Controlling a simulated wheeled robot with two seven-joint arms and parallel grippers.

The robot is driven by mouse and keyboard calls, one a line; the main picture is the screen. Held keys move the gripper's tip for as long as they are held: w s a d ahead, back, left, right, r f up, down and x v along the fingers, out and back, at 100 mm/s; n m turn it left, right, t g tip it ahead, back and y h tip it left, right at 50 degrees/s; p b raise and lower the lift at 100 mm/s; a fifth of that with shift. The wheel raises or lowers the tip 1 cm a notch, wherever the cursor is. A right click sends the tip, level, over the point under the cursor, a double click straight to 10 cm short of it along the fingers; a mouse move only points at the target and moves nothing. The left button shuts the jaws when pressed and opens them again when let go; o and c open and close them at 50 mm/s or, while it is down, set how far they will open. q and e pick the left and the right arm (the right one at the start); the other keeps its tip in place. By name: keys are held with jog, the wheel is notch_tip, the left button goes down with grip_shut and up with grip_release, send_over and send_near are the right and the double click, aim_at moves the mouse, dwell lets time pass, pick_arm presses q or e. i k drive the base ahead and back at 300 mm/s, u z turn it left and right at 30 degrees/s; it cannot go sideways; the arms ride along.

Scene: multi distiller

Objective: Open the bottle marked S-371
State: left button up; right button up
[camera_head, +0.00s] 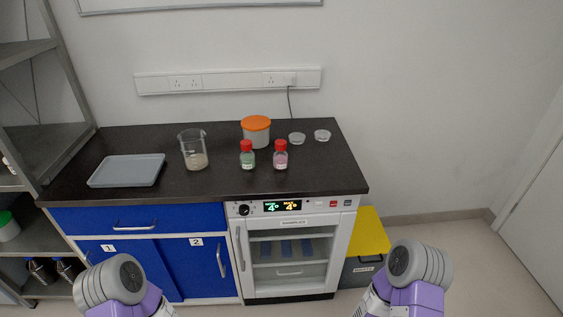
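The left bottle (247,155) has green contents and the right bottle (280,155) has pink contents. Both caps are on. Each has a pale label too small to read, so I cannot tell which is S-371. Rounded grey and purple parts of my two arms show at the bottom left and bottom right, well below and in front of the bench. Neither gripper's fingers are in view.
The dark bench (225,180) also holds a grey tray (127,170), a glass beaker (193,150), an orange-lidded white tub (256,132) and two small clear dishes (322,135). A glass-fronted cabinet (290,255) is below, beside a yellow-lidded waste bin (370,235). Metal shelves (30,130) stand at left.

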aim_at(280, 158)
jog(key=u, duration=1.85)
jog(key=i, duration=1.45)
jog(key=z, duration=2.45)
